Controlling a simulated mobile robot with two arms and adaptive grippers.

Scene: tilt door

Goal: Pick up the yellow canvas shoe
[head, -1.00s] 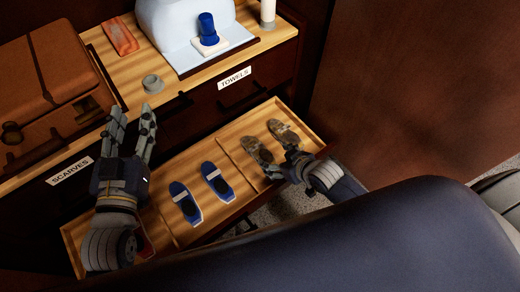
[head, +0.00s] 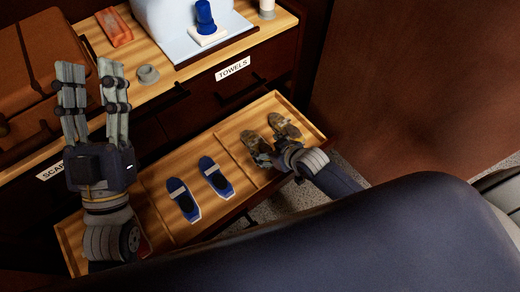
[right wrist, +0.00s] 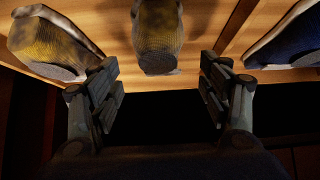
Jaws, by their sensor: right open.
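Two worn, yellow-brown canvas shoes lie side by side in the right compartment of the open drawer: one further right (head: 284,126) and one further left (head: 256,142), partly hidden by my right gripper (head: 277,150). The right gripper is open and low at the drawer's front edge. In the right wrist view, one yellowish shoe (right wrist: 157,35) lies ahead between the spread fingers, beyond their tips. The other yellowish shoe (right wrist: 52,46) is outside the left finger. No contact is clear.
Two blue shoes (head: 215,177) lie in the drawer's middle compartment, left of a wooden divider (head: 238,160). The drawer (head: 312,133) has raised rims. Above it, the counter (head: 165,68) holds a brown case (head: 35,75), a grey cup (head: 148,74) and an orange item (head: 113,27).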

